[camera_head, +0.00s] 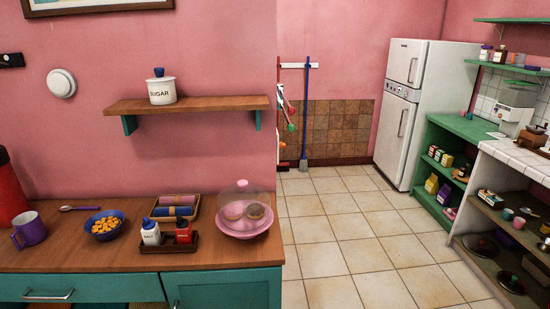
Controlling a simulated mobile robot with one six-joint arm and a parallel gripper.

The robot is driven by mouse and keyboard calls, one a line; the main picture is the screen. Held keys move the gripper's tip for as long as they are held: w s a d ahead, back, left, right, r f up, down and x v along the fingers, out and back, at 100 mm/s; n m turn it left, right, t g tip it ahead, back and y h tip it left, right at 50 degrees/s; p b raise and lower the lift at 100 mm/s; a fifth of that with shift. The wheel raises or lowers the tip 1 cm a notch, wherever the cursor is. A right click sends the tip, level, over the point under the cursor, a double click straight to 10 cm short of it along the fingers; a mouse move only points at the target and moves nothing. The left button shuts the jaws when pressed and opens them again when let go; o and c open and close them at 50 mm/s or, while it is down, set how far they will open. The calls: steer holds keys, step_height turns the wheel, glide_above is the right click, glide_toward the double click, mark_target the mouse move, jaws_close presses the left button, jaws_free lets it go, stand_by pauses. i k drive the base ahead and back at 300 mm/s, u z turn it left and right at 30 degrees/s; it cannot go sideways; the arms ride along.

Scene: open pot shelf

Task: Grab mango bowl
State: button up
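A dark blue bowl (107,237) holds orange pieces (105,225) that look like mango. It stands upright on the wooden counter top (60,256) at the lower left of the head view. My gripper is not in view, so I cannot see where it is relative to the bowl.
A purple mug (30,230) and a spoon (80,208) are left of the bowl. A tray with white (150,232) and red (183,231) bottles and a pink covered dish (243,226) are right. A wall shelf (210,103) with a sugar pot (161,91) hangs above. Tiled floor (350,225) is clear.

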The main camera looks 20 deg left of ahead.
mark_target(105, 226)
steer(key=u, duration=0.1)
steer(key=i, duration=1.1)
steer(key=u, duration=1.75)
steer(key=k, duration=0.3)
steer(key=u, duration=2.3)
